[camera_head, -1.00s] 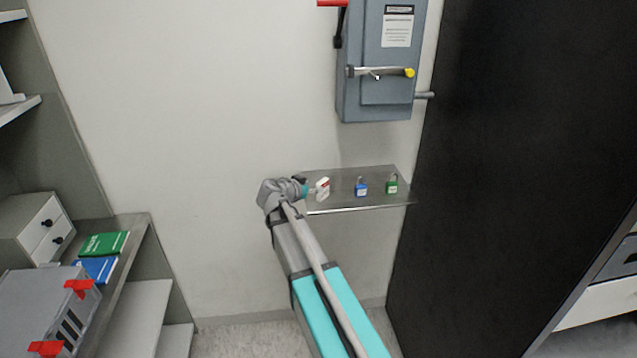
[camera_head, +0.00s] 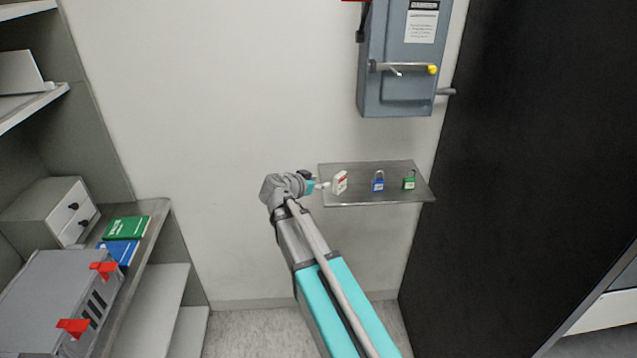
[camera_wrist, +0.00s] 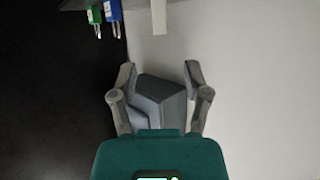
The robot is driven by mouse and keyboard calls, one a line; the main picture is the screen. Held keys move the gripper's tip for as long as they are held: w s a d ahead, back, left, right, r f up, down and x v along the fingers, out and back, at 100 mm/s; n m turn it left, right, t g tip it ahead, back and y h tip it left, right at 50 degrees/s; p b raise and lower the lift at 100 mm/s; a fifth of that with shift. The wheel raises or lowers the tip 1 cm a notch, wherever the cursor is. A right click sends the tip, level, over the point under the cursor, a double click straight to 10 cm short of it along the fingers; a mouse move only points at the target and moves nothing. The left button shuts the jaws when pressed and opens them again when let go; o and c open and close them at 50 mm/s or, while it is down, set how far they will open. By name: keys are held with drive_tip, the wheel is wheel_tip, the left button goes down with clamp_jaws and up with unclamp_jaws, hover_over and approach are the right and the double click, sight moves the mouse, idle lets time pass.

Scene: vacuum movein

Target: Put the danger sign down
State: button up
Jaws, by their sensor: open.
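The danger sign (camera_head: 340,181), a small white plate with red marking, stands on the left part of the metal wall shelf (camera_head: 345,201). In the wrist view the sign (camera_wrist: 158,16) shows as a narrow white strip at the top edge. My gripper (camera_head: 320,185) is just left of the sign at about shelf height. In the wrist view my gripper (camera_wrist: 159,75) has its two fingers spread, with nothing held between them. The sign lies beyond the fingertips, apart from them.
A blue padlock (camera_head: 378,182) and a green padlock (camera_head: 409,180) stand right of the sign. A grey switch box (camera_head: 400,90) hangs above the shelf. A tall black panel (camera_head: 510,180) stands at right. Shelves with a toolbox (camera_head: 62,300) are at left.

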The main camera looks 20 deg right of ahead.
drive_tip(key=s+a+f+n+g+y, duration=0.2)
drive_tip(key=s+a+f+n+y, duration=0.1)
drive_tip(key=s, duration=0.4)
drive_tip(key=s+a+f+n+g+y, duration=0.2)
drive_tip(key=s+a+f+n+y, duration=0.2)
drive_tip(key=s, duration=0.3)
drive_tip(key=s+a+f+n+g+y, duration=0.2)
drive_tip(key=s+a+f+n+y, duration=0.2)
drive_tip(key=s+a+n, duration=0.1)
drive_tip(key=shift+s+a+f+g+y, duration=0.3)
drive_tip(key=shift+s+a+y, duration=0.15)
drive_tip(key=shift+s, duration=0.65)
